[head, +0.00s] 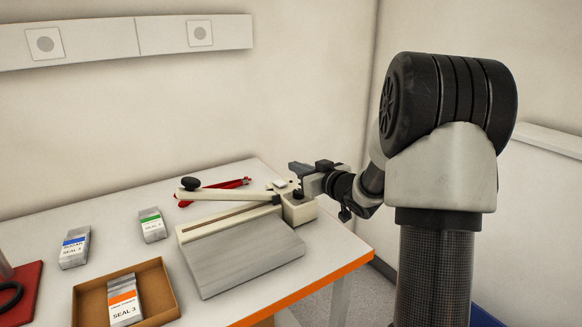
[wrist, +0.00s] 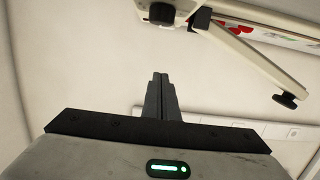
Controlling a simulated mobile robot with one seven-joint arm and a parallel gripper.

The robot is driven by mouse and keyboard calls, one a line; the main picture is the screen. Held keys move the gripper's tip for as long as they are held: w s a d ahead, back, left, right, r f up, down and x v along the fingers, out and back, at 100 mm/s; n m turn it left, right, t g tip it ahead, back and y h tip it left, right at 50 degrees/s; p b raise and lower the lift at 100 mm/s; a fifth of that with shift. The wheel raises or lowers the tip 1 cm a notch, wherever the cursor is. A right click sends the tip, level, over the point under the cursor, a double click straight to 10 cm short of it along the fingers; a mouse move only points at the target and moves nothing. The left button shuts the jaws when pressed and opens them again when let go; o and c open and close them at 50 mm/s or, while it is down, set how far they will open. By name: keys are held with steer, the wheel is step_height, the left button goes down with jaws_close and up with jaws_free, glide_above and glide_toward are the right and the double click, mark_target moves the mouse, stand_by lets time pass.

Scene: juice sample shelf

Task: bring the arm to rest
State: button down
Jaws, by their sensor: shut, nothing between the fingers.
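My gripper (head: 297,167) is in the air over the back right end of the table, at the end of my bent arm. In the head view it is above or beside the hinge end of a white sealer (head: 297,209); I cannot tell the exact gap. In the wrist view my gripper (wrist: 160,76) has its two dark fingers together with nothing between them. The sealer's lever arm (wrist: 240,45) shows at the upper right there, apart from the fingers.
The sealer's grey plate (head: 240,262) lies near the orange table edge (head: 300,292). A red tool (head: 222,185) lies behind the lever. Pouches with blue (head: 75,247) and green (head: 152,225) bands stand left. A brown tray (head: 170,297) holds orange-banded pouches (head: 124,300).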

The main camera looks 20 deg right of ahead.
steer(key=shift+s+d+r, duration=0.1)
steer(key=shift+s, duration=0.15)
stand_by(0.3)
